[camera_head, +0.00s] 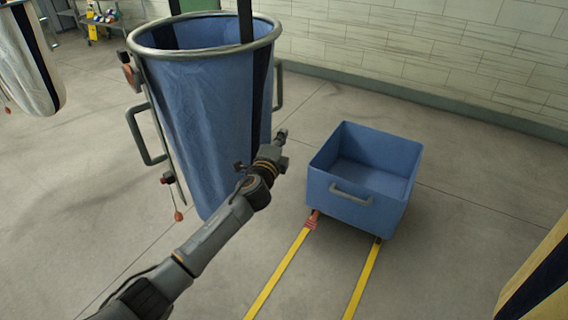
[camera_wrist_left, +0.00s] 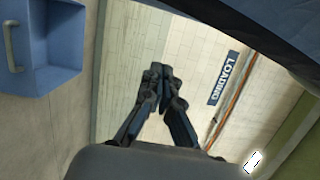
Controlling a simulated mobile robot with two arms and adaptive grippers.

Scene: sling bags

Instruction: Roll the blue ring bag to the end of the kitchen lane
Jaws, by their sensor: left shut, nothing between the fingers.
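The blue ring bag (camera_head: 205,110) is a tall blue sack with a dark stripe, open at the top under a round metal ring. It stands or hangs upright left of centre in the head view, with grey handles on its sides. My left gripper (camera_head: 282,134) is beside the bag's right side, between it and a blue cart; I cannot tell whether it touches the bag. In the left wrist view the gripper's fingers (camera_wrist_left: 158,72) are together and empty. A blue surface (camera_wrist_left: 262,18) at the top right there looks like the bag. My right gripper is out of view.
The open blue cart (camera_head: 362,180) stands to the right, at the end of two yellow floor lines (camera_head: 279,272). Another striped bag (camera_head: 28,65) is at the left edge, and one (camera_head: 540,275) at the lower right. A LOADING sign (camera_wrist_left: 222,78) is on the wall.

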